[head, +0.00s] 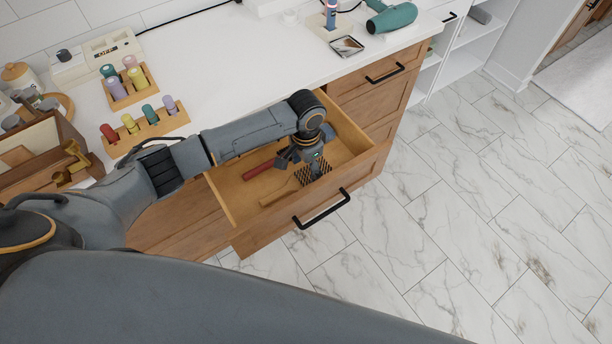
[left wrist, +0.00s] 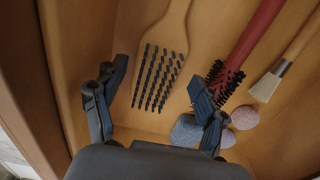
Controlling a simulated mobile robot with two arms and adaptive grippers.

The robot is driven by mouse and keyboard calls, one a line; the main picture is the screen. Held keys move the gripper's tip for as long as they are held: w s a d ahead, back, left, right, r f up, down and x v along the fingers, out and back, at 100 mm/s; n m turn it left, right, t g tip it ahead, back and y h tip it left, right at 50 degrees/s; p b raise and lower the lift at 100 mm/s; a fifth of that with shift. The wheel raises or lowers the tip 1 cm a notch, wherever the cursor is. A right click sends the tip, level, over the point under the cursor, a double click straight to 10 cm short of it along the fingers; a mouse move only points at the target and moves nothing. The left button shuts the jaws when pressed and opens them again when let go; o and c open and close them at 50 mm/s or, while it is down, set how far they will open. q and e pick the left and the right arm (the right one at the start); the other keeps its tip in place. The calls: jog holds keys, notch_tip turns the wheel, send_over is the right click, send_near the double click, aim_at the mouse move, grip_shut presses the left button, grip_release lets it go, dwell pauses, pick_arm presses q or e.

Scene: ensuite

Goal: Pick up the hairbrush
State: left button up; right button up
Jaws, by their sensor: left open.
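A wooden hairbrush (head: 279,193) with dark bristles lies on the floor of the open drawer (head: 226,196). In the left wrist view the hairbrush (left wrist: 176,27) lies bristles up, its handle running to the top edge. My left gripper (head: 308,166) reaches down into the drawer over the brush's bristle end. In the left wrist view the open left gripper (left wrist: 157,78) has one finger on each side of the bristled head, with nothing held. I cannot tell how far above the brush the fingertips are. My right gripper is not in view.
Drawer walls surround the gripper.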

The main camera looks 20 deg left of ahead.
pick_arm(q)
notch_tip(320, 180, down, 3)
jog(key=shift+r, duration=0.1)
jog(key=c, duration=0.9)
jog(key=shift+c, duration=0.2)
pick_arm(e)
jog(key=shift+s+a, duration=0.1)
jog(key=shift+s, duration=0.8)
